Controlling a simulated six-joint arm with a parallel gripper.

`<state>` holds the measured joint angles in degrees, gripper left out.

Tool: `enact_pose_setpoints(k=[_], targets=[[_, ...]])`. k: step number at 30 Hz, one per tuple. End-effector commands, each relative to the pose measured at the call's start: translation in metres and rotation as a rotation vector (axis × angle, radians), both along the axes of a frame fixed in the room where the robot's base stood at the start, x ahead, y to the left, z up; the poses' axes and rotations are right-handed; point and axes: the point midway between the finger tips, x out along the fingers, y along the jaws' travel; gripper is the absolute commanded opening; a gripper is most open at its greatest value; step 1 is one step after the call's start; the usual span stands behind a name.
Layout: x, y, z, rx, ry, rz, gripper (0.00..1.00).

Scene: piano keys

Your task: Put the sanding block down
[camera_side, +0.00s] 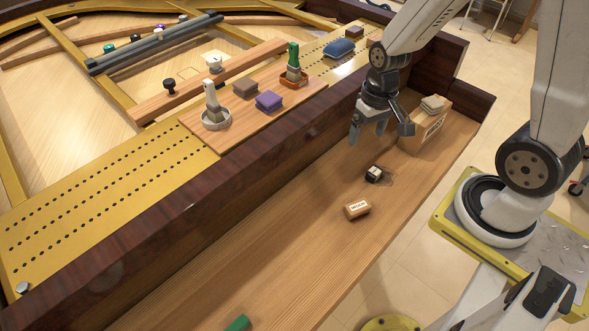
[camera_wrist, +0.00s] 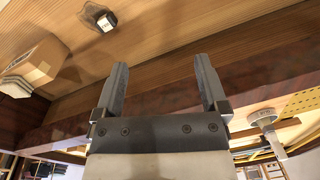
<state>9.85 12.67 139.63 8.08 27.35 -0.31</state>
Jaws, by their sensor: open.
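My gripper (camera_side: 369,133) is open and hangs above the wooden shelf. In the wrist view its two fingers (camera_wrist: 163,66) are apart with nothing between them. A small tan block with a pale label (camera_side: 357,210) lies on the shelf. A small dark block with a white face (camera_side: 374,174) sits farther back, on or beside a dark patch; it also shows in the wrist view (camera_wrist: 107,22). I cannot tell for certain which block is the sanding block.
A dark wooden rail (camera_side: 190,195) borders the shelf on the left. Beyond it, a board (camera_side: 228,130) carries brushes, a brown block (camera_side: 245,88) and purple pads (camera_side: 268,101). A green item (camera_side: 238,323) lies at the near end. Much of the shelf between is clear.

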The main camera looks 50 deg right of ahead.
Motion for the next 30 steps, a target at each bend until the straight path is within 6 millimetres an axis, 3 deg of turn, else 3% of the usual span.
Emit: enact_pose_setpoints(k=[3, 10, 30], targets=[[0.001, 0.016, 0.018, -0.046, -0.093, 0.124, 0.93], [0.0, 0.035, 0.035, -0.091, -0.201, 0.261, 0.93], [0.0, 0.037, 0.038, -0.099, -0.219, 0.284, 0.93]])
